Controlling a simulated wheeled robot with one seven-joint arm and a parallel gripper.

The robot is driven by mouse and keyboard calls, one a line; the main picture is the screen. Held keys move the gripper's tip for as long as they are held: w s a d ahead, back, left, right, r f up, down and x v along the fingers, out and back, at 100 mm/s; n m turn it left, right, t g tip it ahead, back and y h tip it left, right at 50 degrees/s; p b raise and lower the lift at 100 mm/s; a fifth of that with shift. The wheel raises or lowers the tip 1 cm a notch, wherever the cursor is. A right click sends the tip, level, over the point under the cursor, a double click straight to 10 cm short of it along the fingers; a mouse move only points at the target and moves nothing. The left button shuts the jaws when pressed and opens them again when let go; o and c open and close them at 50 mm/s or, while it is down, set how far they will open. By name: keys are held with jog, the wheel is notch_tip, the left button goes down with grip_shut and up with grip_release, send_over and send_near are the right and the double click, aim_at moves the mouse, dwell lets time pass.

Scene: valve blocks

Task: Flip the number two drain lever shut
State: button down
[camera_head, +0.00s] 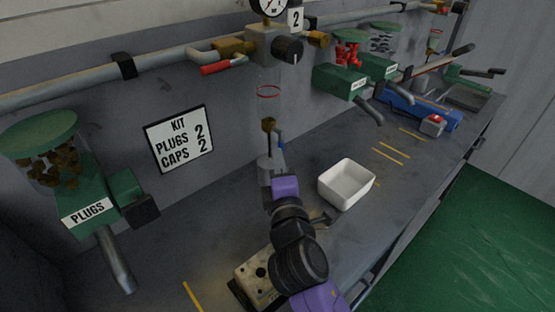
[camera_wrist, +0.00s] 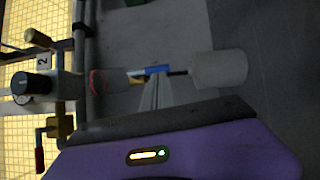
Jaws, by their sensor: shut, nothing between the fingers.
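The number two drain lever (camera_head: 281,143) is a small blue handle on a brass valve (camera_head: 268,125) below the clear sight tube with a red ring. In the wrist view the blue lever (camera_wrist: 157,69) lies along the line of the drain, pointing toward the grey cup (camera_wrist: 222,70). My gripper (camera_wrist: 157,84) is shut and empty. Its fingertips are right at the blue lever in the picture; I cannot tell whether they touch. In the head view my purple wrist is just below the valve, in front of the grey cup (camera_head: 266,168), partly hiding it.
Above are the "2" plate (camera_head: 296,19), a black knob (camera_head: 288,49) and a red-handled lever (camera_head: 221,67). A white bin (camera_head: 346,185) stands to the right of my arm. A plugs dispenser (camera_head: 87,209) is at left. The bench right of the bin is mostly clear.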

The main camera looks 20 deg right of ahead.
jog(key=shift+d+f, duration=0.1)
jog(key=shift+d, duration=0.2)
jog(key=w+d+r+n+t+p, duration=0.1)
jog(key=w+d+n+t, duration=0.1)
jog(key=d, duration=0.4)
jog(key=shift+d+r+n+p, duration=0.2)
jog(key=shift+r+n+p, duration=0.15)
jog(key=shift+n, duration=0.35)
dwell(0.4)
jog(key=shift+w+r, duration=0.1)
dwell(0.6)
jog(key=b+v, duration=0.2)
jog(key=v, duration=0.5)
jog(key=shift+s, duration=0.4)
